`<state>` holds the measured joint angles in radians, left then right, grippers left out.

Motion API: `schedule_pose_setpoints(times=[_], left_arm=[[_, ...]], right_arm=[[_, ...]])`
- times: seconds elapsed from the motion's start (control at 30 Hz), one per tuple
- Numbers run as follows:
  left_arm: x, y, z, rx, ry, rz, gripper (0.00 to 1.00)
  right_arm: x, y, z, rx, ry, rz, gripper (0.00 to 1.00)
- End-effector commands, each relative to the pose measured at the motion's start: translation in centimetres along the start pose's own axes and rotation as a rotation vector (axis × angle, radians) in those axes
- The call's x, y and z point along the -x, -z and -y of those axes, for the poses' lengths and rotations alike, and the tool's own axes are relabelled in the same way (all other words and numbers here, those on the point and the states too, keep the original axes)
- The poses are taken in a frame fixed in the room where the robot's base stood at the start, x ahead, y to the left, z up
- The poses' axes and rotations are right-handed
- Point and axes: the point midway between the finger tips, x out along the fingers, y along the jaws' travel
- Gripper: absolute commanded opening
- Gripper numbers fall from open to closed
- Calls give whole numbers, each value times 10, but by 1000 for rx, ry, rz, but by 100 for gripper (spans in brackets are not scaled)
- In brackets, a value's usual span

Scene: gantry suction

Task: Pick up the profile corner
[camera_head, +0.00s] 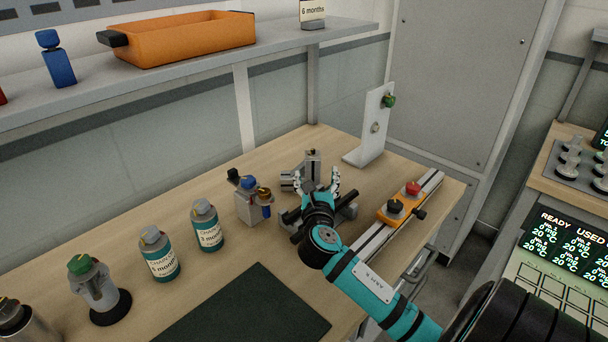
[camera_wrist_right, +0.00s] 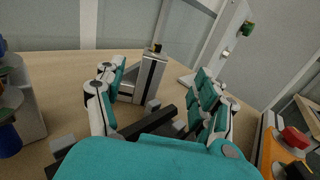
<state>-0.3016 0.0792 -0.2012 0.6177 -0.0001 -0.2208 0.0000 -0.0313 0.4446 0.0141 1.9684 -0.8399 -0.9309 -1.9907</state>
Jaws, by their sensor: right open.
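The profile corner (camera_head: 312,163) is a grey metal angle piece with an upright leg and a low leg, on the wooden table near its back edge. In the right wrist view the profile corner (camera_wrist_right: 151,78) stands upright just beyond my fingertips, roughly between them. My right gripper (camera_head: 317,180) has teal and white fingers spread apart with nothing held. It shows from behind in the wrist view (camera_wrist_right: 161,74), and its fingers hide part of the corner's lower leg. My left gripper is not in view.
A black fixture with grey end blocks (camera_head: 348,209) lies under my right gripper. A blue-and-grey device (camera_head: 248,205) stands left, an orange block with knobs (camera_head: 397,210) on a rail right, a white bracket (camera_head: 372,130) behind. Teal bottles (camera_head: 207,229) and a dark mat (camera_head: 245,312) are nearer.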

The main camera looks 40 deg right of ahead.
Motion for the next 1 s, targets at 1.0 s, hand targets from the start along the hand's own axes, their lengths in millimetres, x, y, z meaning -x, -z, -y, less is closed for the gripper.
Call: schedule_pose_setpoints(times=[1.0], left_arm=[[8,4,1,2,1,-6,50]], right_arm=[[-112,-3,-4,-2,-1,-1,71]])
